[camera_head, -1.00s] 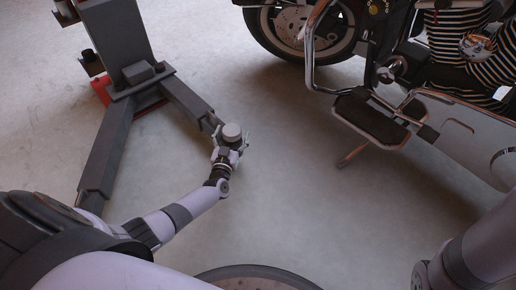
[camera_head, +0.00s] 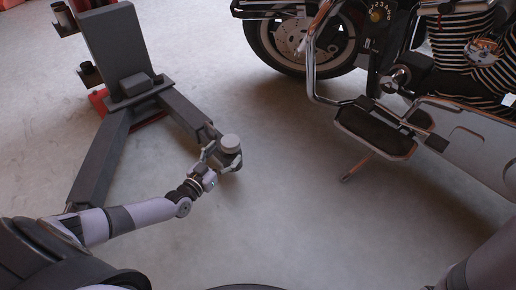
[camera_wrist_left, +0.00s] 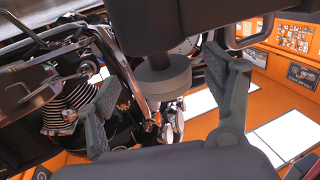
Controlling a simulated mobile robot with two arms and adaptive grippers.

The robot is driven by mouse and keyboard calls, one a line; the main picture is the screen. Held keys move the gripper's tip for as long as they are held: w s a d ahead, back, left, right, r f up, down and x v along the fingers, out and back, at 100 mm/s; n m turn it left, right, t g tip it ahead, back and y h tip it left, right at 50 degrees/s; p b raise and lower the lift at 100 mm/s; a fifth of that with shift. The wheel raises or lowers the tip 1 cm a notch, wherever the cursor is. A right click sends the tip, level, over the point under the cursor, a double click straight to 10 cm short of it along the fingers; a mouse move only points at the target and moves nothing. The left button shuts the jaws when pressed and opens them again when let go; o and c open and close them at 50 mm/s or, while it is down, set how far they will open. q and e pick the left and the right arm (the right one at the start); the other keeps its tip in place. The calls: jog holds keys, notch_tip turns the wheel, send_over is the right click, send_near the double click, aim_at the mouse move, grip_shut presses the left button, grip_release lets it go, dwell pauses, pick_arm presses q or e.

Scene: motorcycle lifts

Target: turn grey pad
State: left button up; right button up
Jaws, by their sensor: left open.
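The grey pad (camera_head: 230,142) is a short round disc at the free end of the dark lift arm (camera_head: 188,114), near the middle of the head view. In the left wrist view the pad (camera_wrist_left: 165,80) hangs from a dark part above it and sits between my two fingers. My left gripper (camera_head: 221,155) is open, with its fingers spread to either side of the pad. In the left wrist view the gripper (camera_wrist_left: 160,85) shows gaps between both fingers and the pad. My right gripper is out of view.
The grey lift post (camera_head: 112,45) with its red base (camera_head: 98,100) stands at the upper left, with a second lift arm (camera_head: 98,160) running toward me. A motorcycle (camera_head: 380,130) fills the upper right, its side stand reaching down. The grey floor (camera_head: 270,215) between is clear.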

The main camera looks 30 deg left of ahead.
pick_arm(q)
jog(key=s+a+p, duration=0.1)
jog(key=s+p, duration=0.6)
jog(key=s, duration=0.7)
jog(key=w+d+r+t+h+p, duration=0.1)
jog(key=d+r+t+h+p, duration=0.3)
jog(key=d+r, duration=1.5)
notch_tip(320, 180, up, 3)
jog(key=shift+d+r+h+p, duration=0.1)
jog(key=shift+d+h+p, duration=0.2)
jog(key=shift+d+h, duration=0.15)
jog(key=shift+w+a, duration=0.1)
jog(key=shift+w, duration=0.05)
